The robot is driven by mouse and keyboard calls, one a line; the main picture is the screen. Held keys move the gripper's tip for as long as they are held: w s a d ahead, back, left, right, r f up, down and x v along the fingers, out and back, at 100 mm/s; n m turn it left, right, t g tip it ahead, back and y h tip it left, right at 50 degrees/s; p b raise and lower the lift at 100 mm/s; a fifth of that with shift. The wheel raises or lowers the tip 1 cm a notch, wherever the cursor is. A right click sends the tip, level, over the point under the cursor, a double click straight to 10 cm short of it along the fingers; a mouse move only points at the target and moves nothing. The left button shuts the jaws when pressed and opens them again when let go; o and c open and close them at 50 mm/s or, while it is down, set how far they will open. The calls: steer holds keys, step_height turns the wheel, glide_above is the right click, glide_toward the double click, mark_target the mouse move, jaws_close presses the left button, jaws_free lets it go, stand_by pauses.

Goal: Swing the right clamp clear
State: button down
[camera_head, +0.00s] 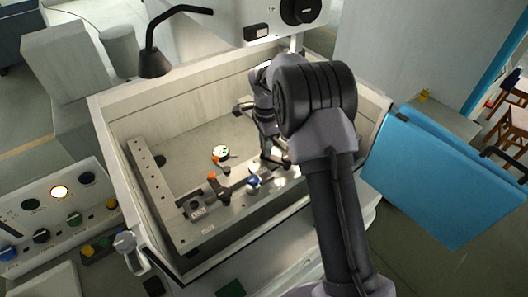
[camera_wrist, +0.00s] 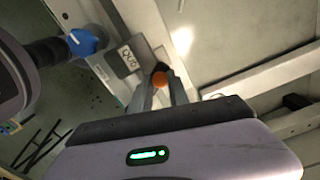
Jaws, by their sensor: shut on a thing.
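My gripper (camera_head: 273,158) reaches down into the open tank, by the right part of the clamping rail. In the wrist view its two grey fingers (camera_wrist: 163,88) are shut on an orange knob (camera_wrist: 160,79). The held knob is hidden behind my arm in the head view. A blue knob (camera_head: 253,181) stands just left of my gripper; a blue knob also shows at upper left in the wrist view (camera_wrist: 86,42). The left clamp, with its own orange knob (camera_head: 211,176), is further left along the rail. The right clamp's body is mostly covered, so its swing angle is unclear.
The tank's pale walls (camera_head: 118,160) surround the work area. A small white round item (camera_head: 221,153) lies on the tank floor. A blue panel (camera_head: 445,175) stands outside right, a control panel (camera_head: 55,215) at left.

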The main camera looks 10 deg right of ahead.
steer(key=w+d+m, duration=0.1)
steer(key=m, duration=0.2)
steer(key=shift+w+d+b, duration=0.3)
steer(key=shift+w+d, duration=0.05)
steer(key=shift+w+d+m, duration=0.25)
steer(key=shift+d+m, duration=0.15)
steer(key=shift+m, duration=0.45)
steer(key=shift+w+d+m, duration=0.2)
steer(key=shift+d+m, duration=0.2)
steer(key=shift+m, duration=0.45)
steer(key=c, duration=1.3)
jaws_free()
steer(key=shift+d, duration=0.1)
steer(key=shift+o, duration=0.2)
